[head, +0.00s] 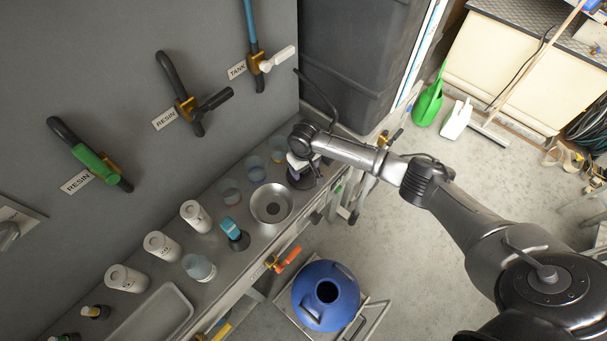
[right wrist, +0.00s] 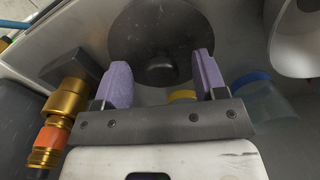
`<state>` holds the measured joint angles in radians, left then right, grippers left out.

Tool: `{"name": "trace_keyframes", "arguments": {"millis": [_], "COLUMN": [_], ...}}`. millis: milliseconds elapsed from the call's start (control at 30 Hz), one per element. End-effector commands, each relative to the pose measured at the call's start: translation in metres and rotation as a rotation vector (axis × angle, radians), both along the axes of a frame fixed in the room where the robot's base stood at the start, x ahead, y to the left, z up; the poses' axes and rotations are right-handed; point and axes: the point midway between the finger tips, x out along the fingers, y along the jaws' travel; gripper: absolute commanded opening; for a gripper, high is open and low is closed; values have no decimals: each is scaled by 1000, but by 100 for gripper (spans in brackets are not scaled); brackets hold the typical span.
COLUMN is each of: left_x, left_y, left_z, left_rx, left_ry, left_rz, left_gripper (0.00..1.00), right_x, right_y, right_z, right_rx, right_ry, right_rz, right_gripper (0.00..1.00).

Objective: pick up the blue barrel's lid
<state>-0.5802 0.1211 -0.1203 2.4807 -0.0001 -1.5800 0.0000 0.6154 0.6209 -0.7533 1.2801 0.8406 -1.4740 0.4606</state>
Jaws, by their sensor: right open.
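The blue barrel (head: 326,315) stands on a low frame on the floor, with a dark round opening in its top. A black round disc with a raised centre knob, which looks like its lid (head: 303,181), lies on the steel bench. It also shows in the right wrist view (right wrist: 148,38). My right gripper (head: 299,161) is just over this disc. In the right wrist view its purple-padded fingers (right wrist: 163,77) are open, with the knob beyond and between the tips; contact cannot be told. My left gripper is not in view.
Cups and a steel bowl (head: 285,207) stand on the bench left of the disc, with several white canisters (head: 160,246) farther along. A brass valve (right wrist: 58,120) is beside the gripper. A dark cabinet (head: 355,50) rises behind. The floor right of the barrel is clear.

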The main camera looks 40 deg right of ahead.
Motion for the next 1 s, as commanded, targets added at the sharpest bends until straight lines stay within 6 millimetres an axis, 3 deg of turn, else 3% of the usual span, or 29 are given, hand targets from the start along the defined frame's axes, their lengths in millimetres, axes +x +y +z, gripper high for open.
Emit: {"name": "trace_keyframes", "arguments": {"millis": [100,300,867,1000], "left_x": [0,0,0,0], "left_y": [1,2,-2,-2], "left_z": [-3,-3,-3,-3], "left_rx": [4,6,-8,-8], "left_ry": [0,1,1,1], "left_rz": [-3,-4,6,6], "left_gripper": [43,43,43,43], "right_x": [0,0,0,0], "right_y": [0,0,0,0], "right_z": [-10,-9,-9,-9], "right_rx": [0,0,0,0], "right_ry": [-1,-2,-2,-2], "right_rz": [0,0,0,0], "right_gripper": [65,65,12,12]}}
